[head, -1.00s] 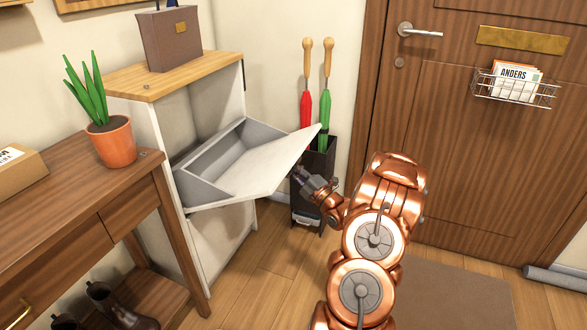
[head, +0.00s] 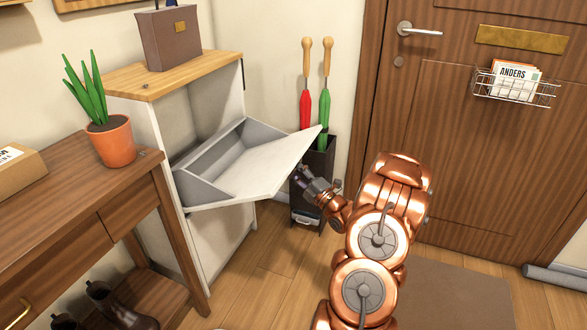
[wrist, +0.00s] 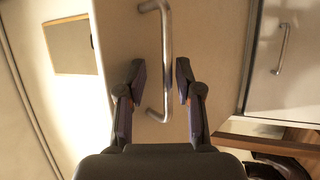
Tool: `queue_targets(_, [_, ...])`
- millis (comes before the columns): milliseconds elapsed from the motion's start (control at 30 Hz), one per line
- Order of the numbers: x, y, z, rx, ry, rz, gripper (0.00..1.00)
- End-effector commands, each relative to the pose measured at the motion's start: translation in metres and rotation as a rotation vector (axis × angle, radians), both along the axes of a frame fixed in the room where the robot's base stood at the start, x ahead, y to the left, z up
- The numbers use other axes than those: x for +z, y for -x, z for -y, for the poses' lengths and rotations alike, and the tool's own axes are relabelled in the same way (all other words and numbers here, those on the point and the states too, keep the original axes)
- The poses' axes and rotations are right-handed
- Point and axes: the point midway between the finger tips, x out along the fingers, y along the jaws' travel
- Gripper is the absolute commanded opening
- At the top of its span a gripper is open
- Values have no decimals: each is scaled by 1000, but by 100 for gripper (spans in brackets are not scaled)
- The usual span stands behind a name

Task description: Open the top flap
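The top flap (head: 262,172) of the white shoe cabinet (head: 222,238) is tilted far out, with its grey inner bin showing. In the wrist view its outer face (wrist: 120,30) fills the middle, with a metal bar handle (wrist: 167,50). My gripper (head: 297,172) is at the flap's right side in the head view, with its tips partly hidden by the flap. In the wrist view my gripper (wrist: 158,75) is open, and the lower part of the handle lies between the two spread fingers. Neither finger visibly touches it.
A black umbrella stand (head: 318,182) with red and green umbrellas stands just behind my gripper. A wooden side table (head: 60,215) with a potted plant (head: 110,140) is at the left. Another handle (wrist: 282,48) shows in the wrist view. Floor is clear before the cabinet.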

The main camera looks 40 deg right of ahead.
Motion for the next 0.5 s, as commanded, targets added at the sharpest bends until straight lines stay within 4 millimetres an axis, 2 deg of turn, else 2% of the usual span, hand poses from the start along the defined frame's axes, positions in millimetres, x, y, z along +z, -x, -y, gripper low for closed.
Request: queue_targets(500, [-20,66,1,-3,-1,-1,35])
